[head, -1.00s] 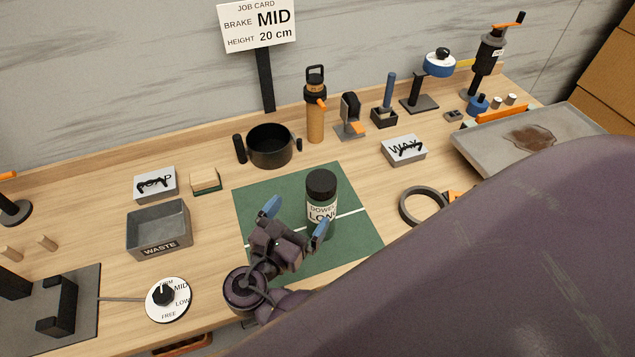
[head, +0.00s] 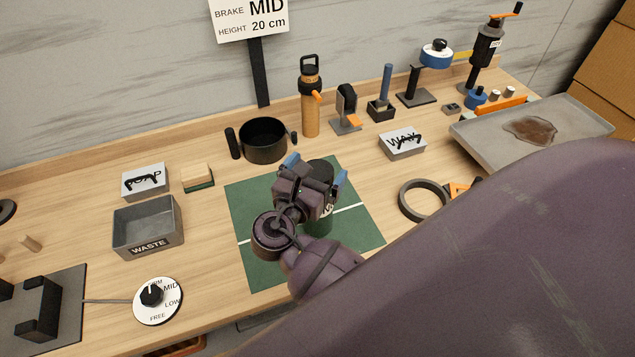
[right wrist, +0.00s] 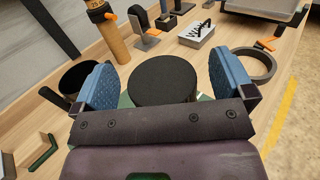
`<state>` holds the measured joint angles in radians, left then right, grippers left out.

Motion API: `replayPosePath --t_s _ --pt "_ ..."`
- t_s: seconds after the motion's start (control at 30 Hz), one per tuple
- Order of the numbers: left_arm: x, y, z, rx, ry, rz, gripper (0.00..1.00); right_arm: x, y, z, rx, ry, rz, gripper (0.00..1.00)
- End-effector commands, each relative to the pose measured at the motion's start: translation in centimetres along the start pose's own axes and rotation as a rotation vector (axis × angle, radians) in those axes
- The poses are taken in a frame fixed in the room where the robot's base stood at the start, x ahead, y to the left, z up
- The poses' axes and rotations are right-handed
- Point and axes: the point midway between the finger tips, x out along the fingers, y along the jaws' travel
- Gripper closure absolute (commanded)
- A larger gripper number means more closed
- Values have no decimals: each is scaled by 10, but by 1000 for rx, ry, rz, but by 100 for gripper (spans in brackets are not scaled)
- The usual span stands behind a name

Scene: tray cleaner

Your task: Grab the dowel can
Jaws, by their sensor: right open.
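The dowel can (head: 321,221) is a dark cylinder with a black lid, upright on the green mat (head: 259,274). In the head view my right gripper covers much of it and its label. My right gripper (head: 316,172) is open, with its two blue-padded fingers on either side of the can's top. In the right wrist view the black lid (right wrist: 164,80) shows between the two fingers (right wrist: 165,86), with a gap visible on each side. I cannot tell the exact height of the fingers on the can. My left gripper is not in view.
Behind the mat stand a black pot (head: 264,141) and an orange-brown bottle (head: 310,104). A black ring (head: 423,200) lies to the right. A waste bin (head: 148,226) and a dial (head: 157,301) are to the left. A grey tray (head: 480,143) is at the back right.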

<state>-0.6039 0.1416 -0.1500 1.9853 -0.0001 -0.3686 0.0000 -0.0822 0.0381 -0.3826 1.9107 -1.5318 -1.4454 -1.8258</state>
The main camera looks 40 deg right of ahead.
Motion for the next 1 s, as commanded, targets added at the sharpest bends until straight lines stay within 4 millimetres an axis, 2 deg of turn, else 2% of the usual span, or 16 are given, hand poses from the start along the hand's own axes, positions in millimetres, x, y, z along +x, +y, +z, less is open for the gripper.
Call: replayPosePath --t_s 0.33,0.87,1.0 --pt "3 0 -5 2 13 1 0 6 0 0 -1 1 1 0" --pt "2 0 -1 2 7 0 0 6 0 0 0 2 1 82" --pt "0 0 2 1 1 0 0 6 0 1 1 0 1 82"
